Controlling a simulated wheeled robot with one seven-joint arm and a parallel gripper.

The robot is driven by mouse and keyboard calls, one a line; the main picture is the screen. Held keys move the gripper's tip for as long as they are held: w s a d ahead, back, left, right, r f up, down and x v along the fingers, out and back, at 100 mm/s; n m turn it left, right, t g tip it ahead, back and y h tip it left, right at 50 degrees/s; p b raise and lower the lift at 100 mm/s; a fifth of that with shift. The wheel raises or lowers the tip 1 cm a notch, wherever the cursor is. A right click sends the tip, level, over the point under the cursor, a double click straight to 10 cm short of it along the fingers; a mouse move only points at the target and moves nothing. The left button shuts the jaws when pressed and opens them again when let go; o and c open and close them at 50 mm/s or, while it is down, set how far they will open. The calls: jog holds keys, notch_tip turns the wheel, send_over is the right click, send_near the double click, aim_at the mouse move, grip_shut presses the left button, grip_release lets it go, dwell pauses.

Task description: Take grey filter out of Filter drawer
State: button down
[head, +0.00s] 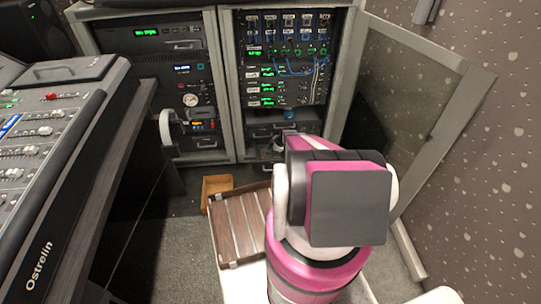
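The right-hand rack has dark drawer units with handles low down (262,128), below the patch gear. I cannot read which one is the Filter drawer. Something grey and dark shows low in the rack just left of my arm, partly covered, and I cannot tell whether it is an open drawer. I cannot make out a grey filter. My pink and black arm reaches forward to this lower part of the rack. Its links hide most of my gripper, so its fingers and anything between them cannot be made out.
A wooden slatted tray (238,222) lies left of my arm, with a small orange-brown box (216,186) behind it. The mixing console (50,150) fills the left side. An open rack door (436,130) stands at right. Some carpet (180,245) is clear between console and tray.

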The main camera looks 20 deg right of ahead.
jog(key=shift+s, duration=0.1)
dwell(0.3)
jog(key=shift+s+r, duration=0.1)
jog(key=shift+r, duration=0.15)
notch_tip(320, 180, up, 6)
jog(key=shift+s+r, duration=0.1)
jog(key=shift+r, duration=0.15)
jog(key=s, duration=0.3)
jog(key=s+a, duration=0.1)
jog(key=s, duration=0.2)
jog(key=s+a, duration=0.1)
jog(key=s, duration=0.3)
jog(key=shift+a, duration=0.1)
jog(key=c, duration=1)
grip_release()
jog(key=s, duration=0.2)
jog(key=s+a, duration=0.1)
jog(key=s, duration=0.1)
jog(key=shift+s, duration=0.15)
jog(key=s, duration=0.3)
jog(key=shift+s+a+f, duration=0.1)
jog(key=shift+a+f, duration=0.05)
jog(key=shift+f, duration=0.05)
grip_shut()
jog(key=shift+s+a+r, duration=0.1)
jog(key=shift+s+a, duration=0.15)
jog(key=shift+s, duration=0.6)
